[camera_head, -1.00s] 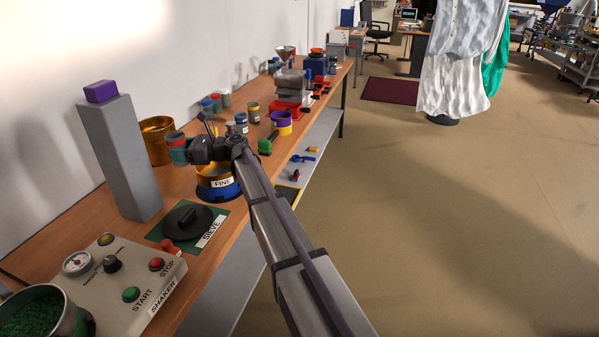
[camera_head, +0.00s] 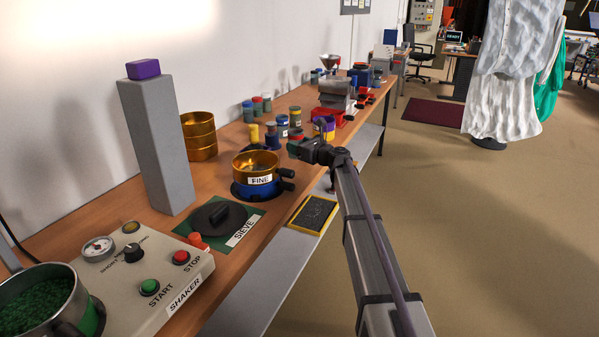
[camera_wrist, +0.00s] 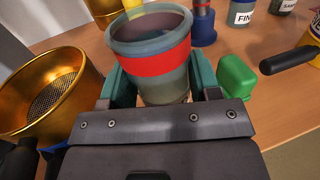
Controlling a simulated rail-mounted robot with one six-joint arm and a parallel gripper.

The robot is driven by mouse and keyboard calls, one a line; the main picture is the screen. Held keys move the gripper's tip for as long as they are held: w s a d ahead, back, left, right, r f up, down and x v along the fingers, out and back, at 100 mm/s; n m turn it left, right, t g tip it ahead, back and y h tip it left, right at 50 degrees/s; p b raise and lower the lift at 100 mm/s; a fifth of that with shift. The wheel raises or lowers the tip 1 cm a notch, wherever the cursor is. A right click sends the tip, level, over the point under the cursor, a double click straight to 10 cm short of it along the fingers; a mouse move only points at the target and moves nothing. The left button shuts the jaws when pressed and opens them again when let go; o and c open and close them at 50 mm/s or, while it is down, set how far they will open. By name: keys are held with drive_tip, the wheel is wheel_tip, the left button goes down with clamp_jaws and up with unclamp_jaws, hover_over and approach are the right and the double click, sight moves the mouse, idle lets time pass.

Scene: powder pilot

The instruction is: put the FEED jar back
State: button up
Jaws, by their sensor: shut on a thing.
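My gripper (camera_wrist: 160,88) is shut on a jar (camera_wrist: 152,65) in the wrist view. The jar is open-topped, grey-green and see-through with a red band, and its sides sit between green fingers. No label shows on the side facing me, so I cannot read FEED on it. In the head view my gripper (camera_head: 297,149) is over the bench's front side, right of the gold FINE sieve (camera_head: 257,165). The held jar is mostly hidden there.
Several small jars (camera_head: 257,106) stand along the wall behind. Stacked gold pans (camera_head: 199,137), a grey column (camera_head: 158,145) and the shaker (camera_head: 150,270) are left. A black pad (camera_head: 313,213) lies at the front.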

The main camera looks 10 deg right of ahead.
wheel_tip(320, 180, down, 6)
drive_tip(key=b, duration=0.4)
drive_tip(key=shift+r, duration=0.25)
drive_tip(key=shift+r+p, duration=0.3)
drive_tip(key=shift+f, duration=0.25)
drive_tip(key=o, duration=1.2)
drive_tip(key=shift+r, duration=0.1)
drive_tip(key=shift+r, duration=0.3)
drive_tip(key=v, duration=1.2)
drive_tip(key=shift+f, duration=0.15)
